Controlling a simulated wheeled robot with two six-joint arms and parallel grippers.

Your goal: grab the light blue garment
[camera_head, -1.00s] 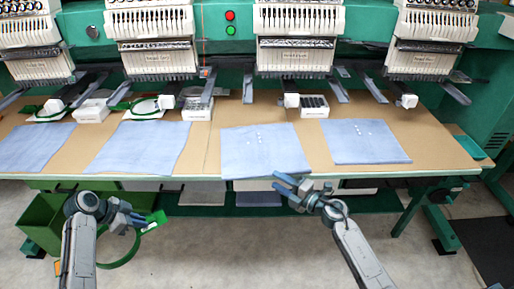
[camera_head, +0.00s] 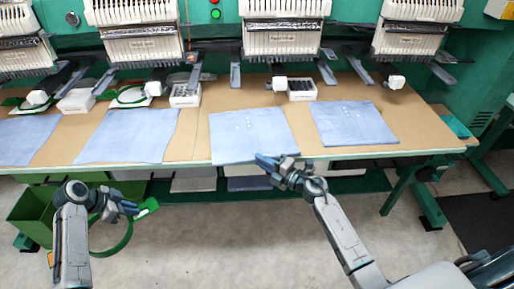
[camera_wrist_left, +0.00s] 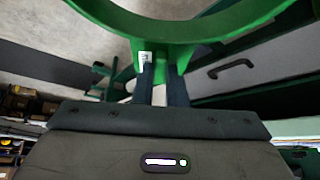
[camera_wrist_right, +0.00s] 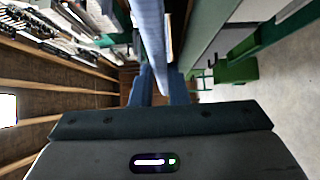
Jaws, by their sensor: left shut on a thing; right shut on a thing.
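Several light blue garments lie flat on the table. One, the light blue garment (camera_head: 250,132) right of the middle, reaches the front edge. My right gripper (camera_head: 268,162) is at that front edge and is shut on the garment's hem. In the right wrist view the light blue cloth (camera_wrist_right: 150,35) runs up from between the fingers (camera_wrist_right: 156,80). My left gripper (camera_head: 137,208) hangs in front of the table at the left, shut on a green hoop (camera_head: 128,236). The hoop (camera_wrist_left: 205,30) fills the top of the left wrist view.
Other light blue garments lie at the right (camera_head: 350,123), left of middle (camera_head: 128,135) and far left (camera_head: 22,138). White embroidery heads (camera_head: 284,38) hang over the back of the brown table (camera_head: 195,140). A green bin (camera_head: 30,215) stands at lower left. Open floor lies in front.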

